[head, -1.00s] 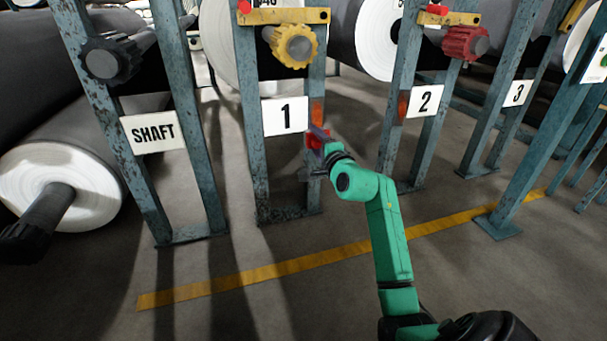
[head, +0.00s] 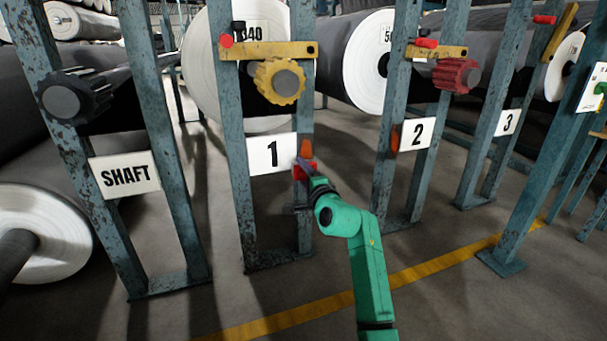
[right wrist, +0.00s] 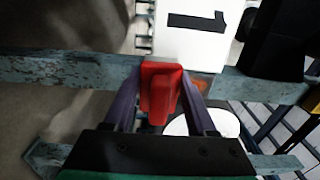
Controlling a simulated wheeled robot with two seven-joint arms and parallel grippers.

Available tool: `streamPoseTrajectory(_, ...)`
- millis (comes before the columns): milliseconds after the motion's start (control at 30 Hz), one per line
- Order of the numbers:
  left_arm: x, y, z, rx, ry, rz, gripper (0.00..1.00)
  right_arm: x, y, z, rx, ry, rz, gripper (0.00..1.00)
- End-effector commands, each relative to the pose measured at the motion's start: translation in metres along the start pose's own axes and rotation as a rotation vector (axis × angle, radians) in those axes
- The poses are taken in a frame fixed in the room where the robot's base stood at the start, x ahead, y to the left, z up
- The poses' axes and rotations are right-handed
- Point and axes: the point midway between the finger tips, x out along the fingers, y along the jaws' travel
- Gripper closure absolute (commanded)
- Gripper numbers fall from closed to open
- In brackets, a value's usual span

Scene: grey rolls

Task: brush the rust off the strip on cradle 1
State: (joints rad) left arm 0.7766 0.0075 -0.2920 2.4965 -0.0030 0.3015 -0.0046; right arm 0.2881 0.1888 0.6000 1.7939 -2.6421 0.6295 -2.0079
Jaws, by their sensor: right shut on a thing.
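Cradle 1 (head: 236,170) is a worn blue-grey steel frame with a white "1" plate (head: 272,153). An orange-brown rust strip (head: 306,148) lies on its right post, beside the plate; a bit of orange also shows in the right wrist view (right wrist: 201,84). My right gripper (right wrist: 160,98) is shut on a red block-like brush (right wrist: 161,82), held between its two purple fingers. In the head view the red brush (head: 300,171) is just below the rust strip, close to the post. I cannot tell whether it touches. Its bristles are not visible. My left gripper is not in view.
Cradle 2 (head: 418,134) to the right has its own rust patch (head: 394,138). A yellow knob (head: 279,81) and yellow bar sit above plate 1. A "SHAFT" stand (head: 124,174) is at the left. Large rolls lie behind. The floor before the yellow line (head: 420,274) is clear.

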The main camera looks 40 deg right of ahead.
Motion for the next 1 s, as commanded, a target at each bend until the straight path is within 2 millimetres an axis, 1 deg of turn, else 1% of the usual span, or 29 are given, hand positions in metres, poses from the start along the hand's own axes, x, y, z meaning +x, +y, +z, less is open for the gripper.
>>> streamPoseTrajectory(300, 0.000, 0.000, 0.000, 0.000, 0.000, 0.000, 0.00, 0.001, -0.001, 0.000, 0.000, 0.000, -0.001, 0.88)
streamPoseTrajectory(1000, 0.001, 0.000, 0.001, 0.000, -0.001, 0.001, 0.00, 0.015, -0.001, 0.001, 0.000, -0.001, -0.002, 0.88)
